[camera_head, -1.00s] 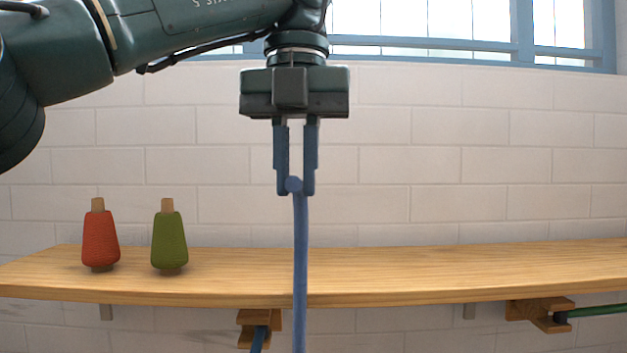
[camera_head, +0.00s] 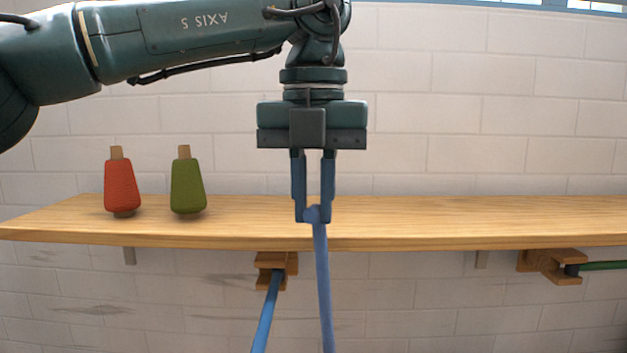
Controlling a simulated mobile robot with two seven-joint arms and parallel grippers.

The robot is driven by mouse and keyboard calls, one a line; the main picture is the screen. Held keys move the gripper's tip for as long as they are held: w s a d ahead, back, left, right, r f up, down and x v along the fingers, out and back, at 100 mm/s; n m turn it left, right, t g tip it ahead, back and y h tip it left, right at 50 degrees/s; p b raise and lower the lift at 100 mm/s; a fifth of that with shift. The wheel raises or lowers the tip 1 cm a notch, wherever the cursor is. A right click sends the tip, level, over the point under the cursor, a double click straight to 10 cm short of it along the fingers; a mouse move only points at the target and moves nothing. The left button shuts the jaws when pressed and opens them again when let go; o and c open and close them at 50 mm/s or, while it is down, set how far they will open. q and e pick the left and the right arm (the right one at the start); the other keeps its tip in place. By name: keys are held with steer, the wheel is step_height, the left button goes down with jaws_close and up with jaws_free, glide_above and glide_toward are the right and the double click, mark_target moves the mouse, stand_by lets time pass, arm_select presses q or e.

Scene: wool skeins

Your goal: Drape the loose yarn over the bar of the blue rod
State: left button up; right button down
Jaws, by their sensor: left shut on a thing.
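My left gripper (camera_head: 313,216) points straight down in front of the shelf, its fingers shut on the top of the loose yarn (camera_head: 323,290). The yarn is a blue-violet strand that hangs almost straight down and runs out of the bottom of the view, so its lower end is hidden. The blue rod (camera_head: 267,315) comes out of a wooden bracket under the shelf, just left of the hanging yarn. It slants down and out of the bottom edge. A gap shows between yarn and rod. My right gripper is not in view.
A wooden shelf (camera_head: 420,222) spans the white brick wall. A red cone (camera_head: 122,187) and a green cone (camera_head: 187,188) stand on its left part. A wooden bracket (camera_head: 551,264) at the right holds a green rod (camera_head: 603,266). The shelf's right part is clear.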

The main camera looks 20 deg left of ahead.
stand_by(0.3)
arm_select(q)
steer(key=s+a+f+b, duration=0.1)
steer(key=s+a+b, duration=0.1)
steer(key=a, duration=1)
steer(key=shift+s+a+f+b, duration=0.2)
steer(key=shift+s+b, duration=0.2)
steer(key=shift+s, duration=0.4)
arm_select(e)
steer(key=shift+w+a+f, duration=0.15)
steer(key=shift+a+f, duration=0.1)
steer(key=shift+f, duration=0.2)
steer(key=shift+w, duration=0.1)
